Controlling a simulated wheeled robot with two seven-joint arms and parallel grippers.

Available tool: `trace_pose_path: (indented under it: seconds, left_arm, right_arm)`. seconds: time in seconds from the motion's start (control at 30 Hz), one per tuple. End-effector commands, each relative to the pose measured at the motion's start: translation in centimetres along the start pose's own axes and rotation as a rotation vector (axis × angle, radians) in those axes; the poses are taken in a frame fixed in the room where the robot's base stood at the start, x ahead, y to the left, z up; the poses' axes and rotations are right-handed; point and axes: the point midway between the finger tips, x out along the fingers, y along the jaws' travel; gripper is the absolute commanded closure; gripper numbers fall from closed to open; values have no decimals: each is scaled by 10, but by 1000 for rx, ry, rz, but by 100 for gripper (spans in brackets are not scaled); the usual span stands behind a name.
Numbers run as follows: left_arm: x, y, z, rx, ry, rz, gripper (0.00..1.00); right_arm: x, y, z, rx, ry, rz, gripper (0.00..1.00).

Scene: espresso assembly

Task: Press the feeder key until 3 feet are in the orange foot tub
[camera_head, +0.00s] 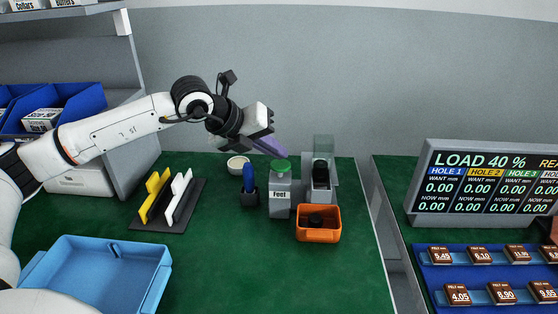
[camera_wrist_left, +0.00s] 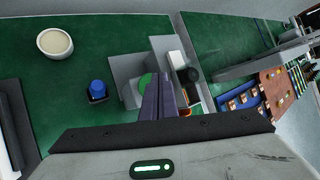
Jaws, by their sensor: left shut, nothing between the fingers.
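The feeder (camera_head: 280,196) is a grey box labelled "Feet" with a round green key (camera_head: 280,165) on top. The orange foot tub (camera_head: 304,235) stands in front and to the right of it. Something dark lies in the tub, but I cannot count the feet. My left gripper (camera_head: 281,152) is shut and empty, with its fingertips above and close to the green key. In the left wrist view the shut fingers (camera_wrist_left: 157,100) partly cover the green key (camera_wrist_left: 146,79). I cannot tell whether they touch it. My right gripper is not in view.
A blue-handled tool (camera_head: 249,178) in a dark holder and a white bowl (camera_head: 238,163) stand left of the feeder. A grey stand (camera_head: 333,185) is behind the tub. A blue tray (camera_head: 105,270) lies front left. The green table is clear in front.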

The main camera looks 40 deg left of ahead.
Motion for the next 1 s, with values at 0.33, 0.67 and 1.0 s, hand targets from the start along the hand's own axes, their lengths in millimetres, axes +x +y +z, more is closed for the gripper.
trace_pose_path:
  seconds: [0.33, 0.67, 1.0]
  left_arm:
    - [-2, -2, 2, 0, -1, -1, 100]
    - [-24, -18, 18, 1, -1, -1, 100]
    - [-43, -31, 31, 0, -1, -1, 100]
  right_arm:
    - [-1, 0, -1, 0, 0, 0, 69]
    - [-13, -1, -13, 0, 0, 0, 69]
    - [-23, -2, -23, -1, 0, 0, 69]
